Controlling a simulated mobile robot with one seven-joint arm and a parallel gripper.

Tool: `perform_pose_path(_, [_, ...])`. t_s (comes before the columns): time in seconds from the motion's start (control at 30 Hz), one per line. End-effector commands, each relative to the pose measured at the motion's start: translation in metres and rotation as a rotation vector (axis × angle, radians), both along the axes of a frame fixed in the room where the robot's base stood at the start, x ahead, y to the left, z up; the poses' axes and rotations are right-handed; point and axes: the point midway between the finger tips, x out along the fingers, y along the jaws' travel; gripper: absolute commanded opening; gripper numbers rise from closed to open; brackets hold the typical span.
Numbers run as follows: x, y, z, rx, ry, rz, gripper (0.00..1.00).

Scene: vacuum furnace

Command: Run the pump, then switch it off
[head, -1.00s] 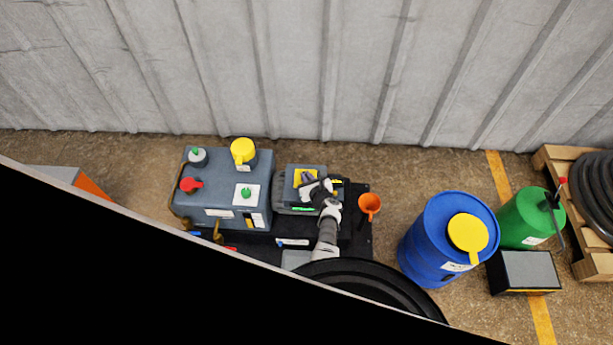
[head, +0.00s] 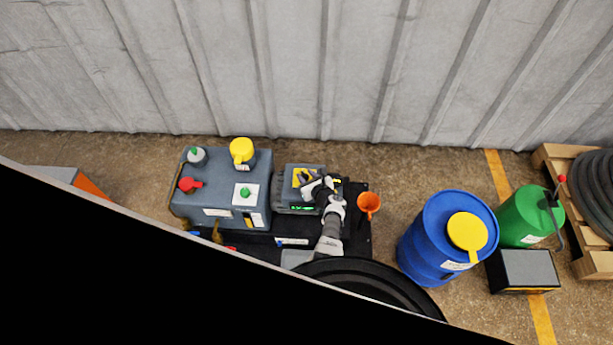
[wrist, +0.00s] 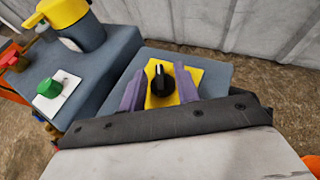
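The pump unit (head: 228,185) is a blue-grey block on a black base, with a smaller grey motor box (head: 290,175) at its right. A black rotary knob (wrist: 162,82) with a pale mark sits on a yellow plate (wrist: 190,75) on top of this box. In the wrist view the mark points roughly away from me. My gripper (wrist: 160,92) is open, with one purple finger on each side of the knob. I cannot tell whether the fingers touch it. In the head view my gripper (head: 309,182) is over the box and partly hides the plate.
The pump top carries a yellow cap (head: 241,151), a red valve handle (head: 190,184) and a green knob (head: 245,192). A green-lit display (head: 302,208) is on the box front.

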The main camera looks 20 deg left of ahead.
Motion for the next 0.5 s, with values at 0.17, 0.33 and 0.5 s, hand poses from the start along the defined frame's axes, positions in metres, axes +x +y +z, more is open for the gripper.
perform_pose_path(0.17, [0.000,0.000,0.000,0.000,0.000,0.000,0.32])
perform_pose_path(0.33, [-0.007,-0.007,0.006,0.000,0.000,-0.001,0.32])
perform_pose_path(0.5, [-0.025,-0.026,0.017,-0.001,0.001,-0.002,0.32])
